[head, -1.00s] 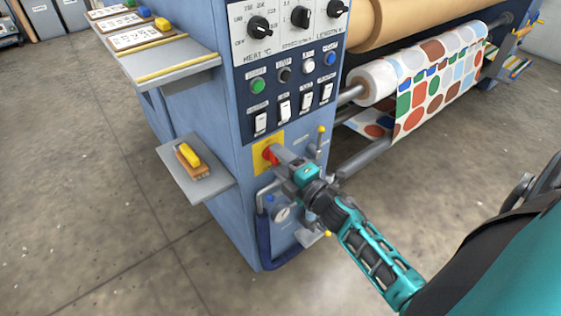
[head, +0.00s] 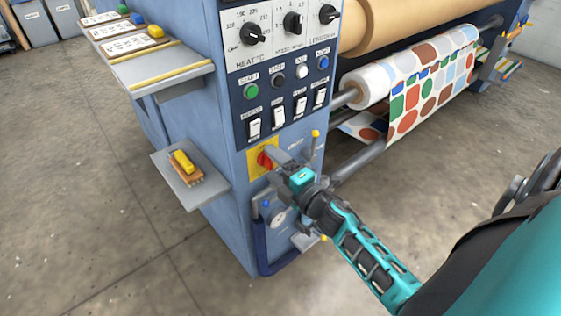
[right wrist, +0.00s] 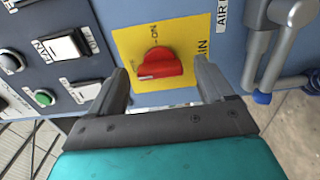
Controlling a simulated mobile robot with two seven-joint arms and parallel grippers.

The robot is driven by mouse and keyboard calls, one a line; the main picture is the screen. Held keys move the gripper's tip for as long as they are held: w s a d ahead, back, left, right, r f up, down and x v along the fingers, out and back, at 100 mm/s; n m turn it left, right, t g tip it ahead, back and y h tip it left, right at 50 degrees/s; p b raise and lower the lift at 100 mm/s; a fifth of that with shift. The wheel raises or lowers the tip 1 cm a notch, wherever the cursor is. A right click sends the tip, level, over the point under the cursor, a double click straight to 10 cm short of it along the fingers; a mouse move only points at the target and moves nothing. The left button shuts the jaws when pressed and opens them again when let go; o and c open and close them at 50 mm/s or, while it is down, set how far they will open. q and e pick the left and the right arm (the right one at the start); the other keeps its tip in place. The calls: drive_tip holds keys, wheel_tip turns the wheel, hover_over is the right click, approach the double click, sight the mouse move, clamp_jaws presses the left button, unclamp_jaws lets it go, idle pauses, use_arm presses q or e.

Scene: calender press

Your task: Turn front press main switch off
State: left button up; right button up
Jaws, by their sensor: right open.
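The main switch is a red rotary knob (head: 265,159) on a yellow plate (head: 254,170), low on the front of the blue press cabinet. In the right wrist view the knob (right wrist: 160,66) has its grip bar lying roughly across the picture, with "ON" lettered above it. My right gripper (head: 274,161) is open in front of the switch. In the wrist view its two fingers (right wrist: 162,82) stand on either side of the knob, with visible gaps. I cannot tell how deep the fingertips reach around it. My left gripper is not in view.
Above the switch are rocker switches (head: 286,116), coloured buttons and black dials. A gauge (head: 279,217) and grey pipework sit below and beside the gripper. A small shelf (head: 176,190) with a yellow-handled brush juts out at left. The patterned roll (head: 432,85) is at right.

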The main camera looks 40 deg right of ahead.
use_arm(q)
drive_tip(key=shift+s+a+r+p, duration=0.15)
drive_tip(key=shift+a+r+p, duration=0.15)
drive_tip(key=shift+p, duration=0.4)
use_arm(e)
drive_tip(key=s+d, duration=0.1)
drive_tip(key=s, duration=1.2)
drive_tip(key=shift+w, duration=0.1)
drive_tip(key=s+a+f+m+g+y, duration=0.15)
drive_tip(key=a+m+g, duration=0.25)
drive_tip(key=a+m, duration=0.4)
drive_tip(key=s+a+f+m+g, duration=0.1)
drive_tip(key=a+f+m+g, duration=0.2)
drive_tip(key=a+m, duration=0.5)
use_arm(q)
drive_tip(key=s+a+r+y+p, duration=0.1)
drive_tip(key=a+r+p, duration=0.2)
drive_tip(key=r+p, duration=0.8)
drive_tip(key=p, duration=0.5)
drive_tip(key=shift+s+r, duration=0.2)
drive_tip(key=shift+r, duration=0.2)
use_arm(e)
wheel_tip(320, 180, up, 11)
drive_tip(key=s+d+h, duration=0.1)
drive_tip(key=d, duration=0.1)
drive_tip(key=shift+s+d+r, duration=0.15)
drive_tip(key=shift+s+d, duration=0.1)
drive_tip(key=shift+s, duration=0.15)
